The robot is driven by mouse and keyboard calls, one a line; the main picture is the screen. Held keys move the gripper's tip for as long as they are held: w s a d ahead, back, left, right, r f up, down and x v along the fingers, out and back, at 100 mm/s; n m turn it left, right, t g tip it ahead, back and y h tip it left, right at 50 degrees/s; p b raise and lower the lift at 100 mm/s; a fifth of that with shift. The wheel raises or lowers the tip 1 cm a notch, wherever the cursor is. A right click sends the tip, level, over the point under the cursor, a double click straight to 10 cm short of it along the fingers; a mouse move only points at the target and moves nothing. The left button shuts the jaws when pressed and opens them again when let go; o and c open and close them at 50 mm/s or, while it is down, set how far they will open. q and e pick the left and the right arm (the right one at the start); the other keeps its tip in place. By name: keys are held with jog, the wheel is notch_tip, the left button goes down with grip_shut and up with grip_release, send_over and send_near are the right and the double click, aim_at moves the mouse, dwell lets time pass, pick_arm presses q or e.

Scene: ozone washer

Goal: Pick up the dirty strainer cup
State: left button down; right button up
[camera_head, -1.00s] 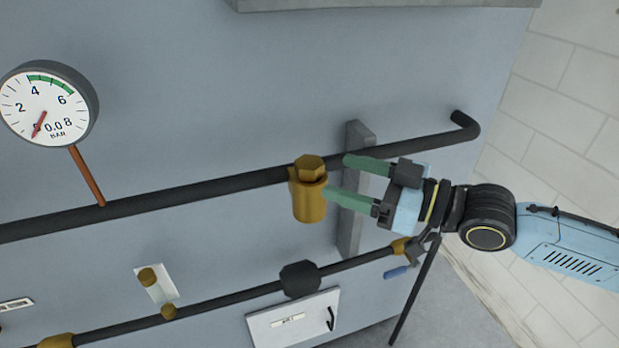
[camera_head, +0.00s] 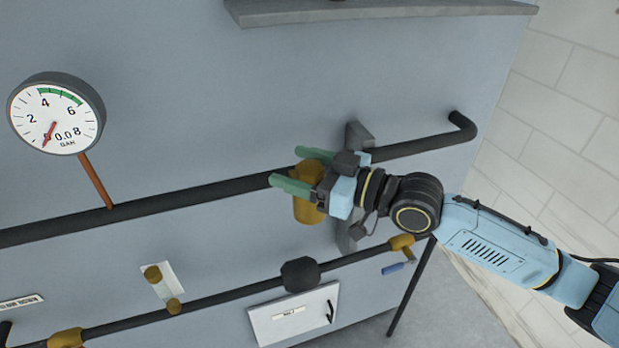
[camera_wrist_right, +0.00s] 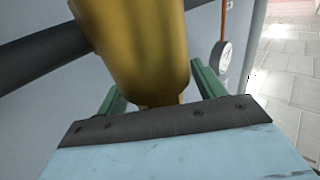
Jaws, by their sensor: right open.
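The brass strainer cup (camera_head: 307,212) hangs below the upper black pipe, in the middle of the head view. My right gripper (camera_head: 293,170) is open, with its two green fingers reaching past the cup, one on each side. The gripper hides much of the cup's top. In the right wrist view the brass body (camera_wrist_right: 140,45) fills the middle, between the green fingers (camera_wrist_right: 160,92). Whether the fingers touch it cannot be told. My left gripper is not in view.
The upper black pipe (camera_head: 170,202) runs across the grey panel, with a bracket (camera_head: 357,136) behind my right gripper. A pressure gauge (camera_head: 57,115) stands at left.

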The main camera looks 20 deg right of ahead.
jog(key=c, duration=1.1)
jog(key=shift+r, duration=0.1)
